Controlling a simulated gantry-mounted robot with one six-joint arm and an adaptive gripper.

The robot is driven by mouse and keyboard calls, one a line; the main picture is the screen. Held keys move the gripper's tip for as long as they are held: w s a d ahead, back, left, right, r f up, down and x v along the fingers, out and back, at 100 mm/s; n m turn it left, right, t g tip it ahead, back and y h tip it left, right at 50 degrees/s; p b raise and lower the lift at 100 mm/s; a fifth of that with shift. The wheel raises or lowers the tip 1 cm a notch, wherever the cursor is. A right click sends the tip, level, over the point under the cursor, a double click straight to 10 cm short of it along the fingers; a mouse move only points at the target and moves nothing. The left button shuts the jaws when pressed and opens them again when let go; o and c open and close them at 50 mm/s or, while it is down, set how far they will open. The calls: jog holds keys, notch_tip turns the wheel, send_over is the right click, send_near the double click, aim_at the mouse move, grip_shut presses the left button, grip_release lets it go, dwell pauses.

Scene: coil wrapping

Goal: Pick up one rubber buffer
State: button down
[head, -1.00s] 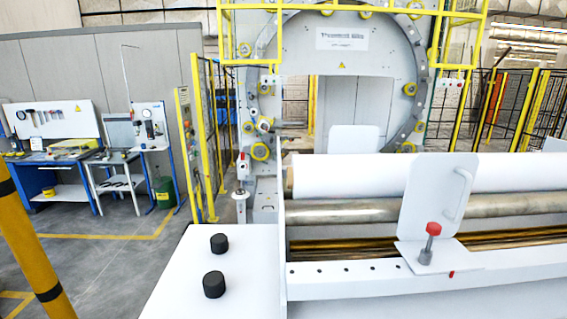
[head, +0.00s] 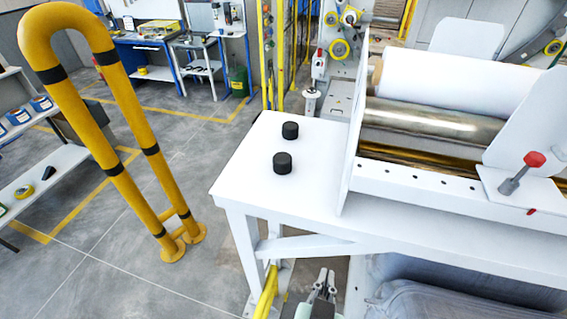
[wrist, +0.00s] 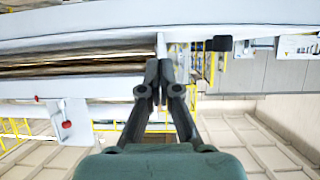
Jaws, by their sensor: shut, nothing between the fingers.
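Two short black cylindrical rubber buffers stand upright on the bare left end of a white table (head: 245,165). The farther buffer (head: 290,130) is just behind the nearer buffer (head: 282,163), with a gap between them. My gripper (head: 326,274) is low at the bottom of the head view, in front of the table's front edge and apart from both buffers. In the wrist view my gripper (wrist: 159,68) has its fingertips together with nothing between them. One dark buffer (wrist: 220,43) shows there, right of the fingertips; the other cannot be made out.
An upright white plate (head: 352,145) separates the buffers from the roller (head: 420,118) and white roll (head: 450,82). A red-knobbed lever (head: 522,172) stands at the right. A yellow guard rail (head: 110,120) rises at the left. The tabletop around the buffers is clear.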

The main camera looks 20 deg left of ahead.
jog(key=shift+c, duration=1)
grip_release()
